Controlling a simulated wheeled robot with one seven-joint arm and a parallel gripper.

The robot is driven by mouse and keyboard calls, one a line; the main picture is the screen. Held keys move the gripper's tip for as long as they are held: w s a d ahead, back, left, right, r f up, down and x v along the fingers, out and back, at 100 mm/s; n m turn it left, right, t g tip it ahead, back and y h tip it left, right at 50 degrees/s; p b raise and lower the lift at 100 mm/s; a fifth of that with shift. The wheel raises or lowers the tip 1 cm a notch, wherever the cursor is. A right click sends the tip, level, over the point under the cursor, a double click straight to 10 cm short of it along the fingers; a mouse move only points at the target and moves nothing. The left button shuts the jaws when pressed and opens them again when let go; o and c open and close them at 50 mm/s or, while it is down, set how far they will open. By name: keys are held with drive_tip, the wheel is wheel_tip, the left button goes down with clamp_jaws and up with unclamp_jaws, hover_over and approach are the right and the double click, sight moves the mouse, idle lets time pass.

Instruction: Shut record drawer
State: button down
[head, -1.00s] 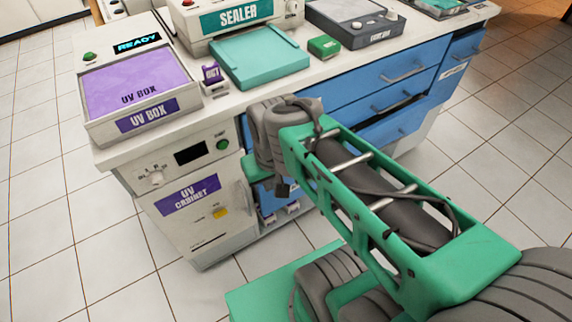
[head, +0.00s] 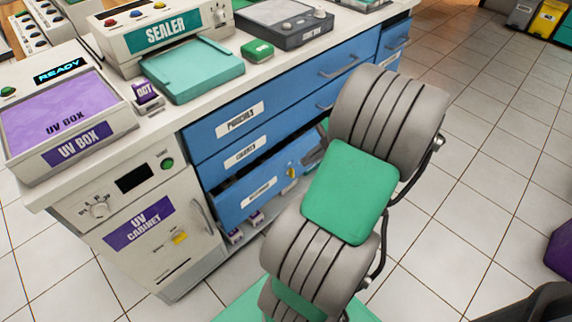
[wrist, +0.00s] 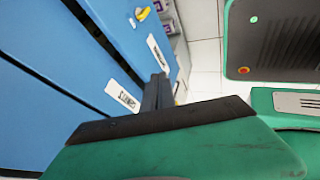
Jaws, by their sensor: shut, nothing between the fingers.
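The blue cabinet has stacked drawers with white labels. In the head view the lowest drawer (head: 232,204) stands out a little, with a dark gap above its front. Its label is too small to read, so I cannot confirm that it is the record drawer. Its front also shows in the wrist view (wrist: 172,66). My gripper (wrist: 158,82) is shut and empty, its dark fingers in front of the lower drawer fronts, close to the labels. I cannot tell whether they touch. In the head view my arm hides most of the gripper and the drawer's right end.
The drawer marked POUCHES (head: 215,130) looks closed. A white UV cabinet (head: 155,235) stands to the left. The counter above holds the UV box (head: 55,110), a teal tray (head: 192,70) and the sealer (head: 165,32).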

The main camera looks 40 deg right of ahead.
sight(269, 159)
drive_tip(key=shift+w+a+f+b, duration=0.55)
drive_tip(key=shift+w+a+f, duration=0.1)
drive_tip(key=shift+w+f, duration=0.7)
drive_tip(key=shift+w+a+f+b, duration=0.55)
drive_tip(key=shift+w+a+f, duration=0.15)
drive_tip(key=shift+w+f, duration=0.65)
drive_tip(key=shift+w+a+f+b, duration=0.6)
drive_tip(key=shift+w+f, duration=0.5)
drive_tip(key=shift+w, duration=0.45)
drive_tip(key=w, duration=0.4)
drive_tip(key=shift+w+a, duration=0.1)
drive_tip(key=shift+w, duration=0.05)
drive_tip(key=shift+w+r, duration=0.1)
drive_tip(key=shift+w, duration=0.2)
